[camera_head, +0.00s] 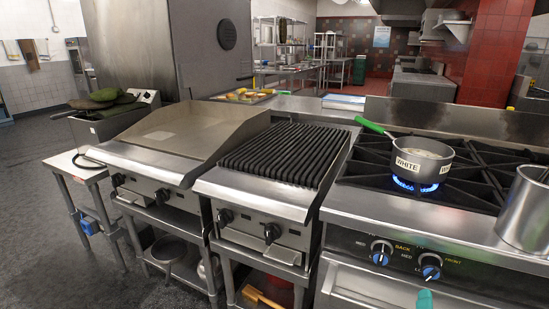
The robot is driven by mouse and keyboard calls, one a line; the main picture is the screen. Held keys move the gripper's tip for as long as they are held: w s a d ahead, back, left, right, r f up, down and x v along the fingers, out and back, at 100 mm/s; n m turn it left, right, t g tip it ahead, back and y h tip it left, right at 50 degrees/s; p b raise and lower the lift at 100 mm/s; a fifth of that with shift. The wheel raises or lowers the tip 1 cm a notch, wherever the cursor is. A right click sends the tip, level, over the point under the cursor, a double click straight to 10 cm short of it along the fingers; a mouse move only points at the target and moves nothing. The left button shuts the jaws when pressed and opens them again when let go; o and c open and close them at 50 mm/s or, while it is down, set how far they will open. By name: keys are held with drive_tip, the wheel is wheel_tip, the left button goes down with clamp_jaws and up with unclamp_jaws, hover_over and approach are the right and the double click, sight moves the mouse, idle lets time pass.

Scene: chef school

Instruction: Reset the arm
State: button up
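My arm and gripper cannot be made out in the head view. A small teal piece (425,299) shows at the bottom edge, in front of the stove; too little of it shows to tell what it is. A grey saucepan (424,160) with a green handle and white labels sits on a stove burner. A blue flame (416,186) burns under it.
A gas stove (350,210) with knobs stands at the right, with a metal pot (525,212) at its right edge. A ribbed grill (285,152) and a flat griddle (175,136) stand left of it. A fryer (105,122) is farther left. Dark floor (35,210) is open at the left.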

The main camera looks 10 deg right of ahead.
drive_tip(key=s+d+f+m+g+y+p, duration=0.2)
drive_tip(key=s+m+g+p, duration=0.55)
drive_tip(key=s+m, duration=0.7)
drive_tip(key=s+a+f+m+g+y+p, duration=0.2)
drive_tip(key=s+a+m+g+y, duration=0.4)
drive_tip(key=s+a, duration=0.4)
drive_tip(key=a+m+y+p, duration=0.1)
drive_tip(key=a+y, duration=0.1)
drive_tip(key=a, duration=0.1)
drive_tip(key=shift+s+a, duration=0.15)
drive_tip(key=shift+a, duration=0.1)
